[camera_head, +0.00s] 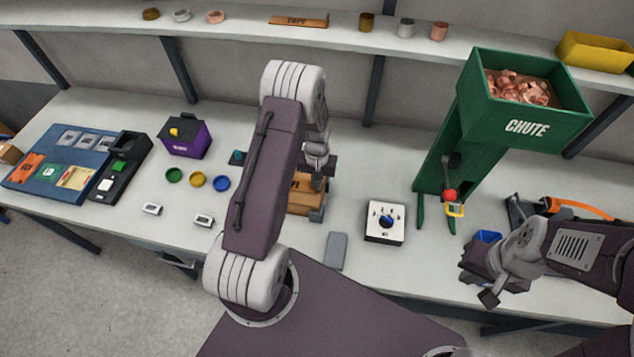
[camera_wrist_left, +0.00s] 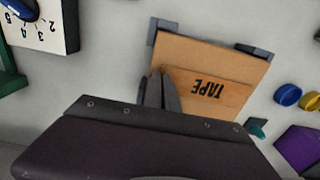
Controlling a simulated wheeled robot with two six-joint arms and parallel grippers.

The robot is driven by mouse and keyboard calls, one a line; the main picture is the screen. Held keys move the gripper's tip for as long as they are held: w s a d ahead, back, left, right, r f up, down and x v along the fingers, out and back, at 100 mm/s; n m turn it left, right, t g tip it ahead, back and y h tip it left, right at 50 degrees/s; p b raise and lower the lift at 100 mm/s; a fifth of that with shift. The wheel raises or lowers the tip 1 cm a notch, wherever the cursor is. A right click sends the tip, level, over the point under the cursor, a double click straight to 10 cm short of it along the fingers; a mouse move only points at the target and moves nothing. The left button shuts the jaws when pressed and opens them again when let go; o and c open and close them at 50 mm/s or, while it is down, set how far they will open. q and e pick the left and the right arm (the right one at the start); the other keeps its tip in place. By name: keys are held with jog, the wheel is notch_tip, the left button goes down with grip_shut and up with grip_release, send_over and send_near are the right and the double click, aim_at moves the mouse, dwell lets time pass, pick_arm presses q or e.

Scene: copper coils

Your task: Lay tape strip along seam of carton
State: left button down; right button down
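The brown carton (camera_head: 303,199) stands on the bench between grey corner pieces, partly hidden behind my left arm. In the left wrist view the carton (camera_wrist_left: 207,50) fills the upper middle.
A brown piece marked TAPE (camera_head: 298,20) lies on the shelf. Right of the carton are a dial box (camera_head: 385,222) and a green chute (camera_head: 525,122). A grey block (camera_head: 337,251) lies in front. Left are a purple box (camera_head: 186,138) and coloured rings.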

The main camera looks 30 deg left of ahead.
pick_arm(q)
jog(key=shift+f, duration=0.1)
jog(key=c, duration=1.6)
grip_release()
jog(key=o, duration=0.5)
jog(key=shift+r+p, duration=2.75)
jog(key=shift+r, duration=0.8)
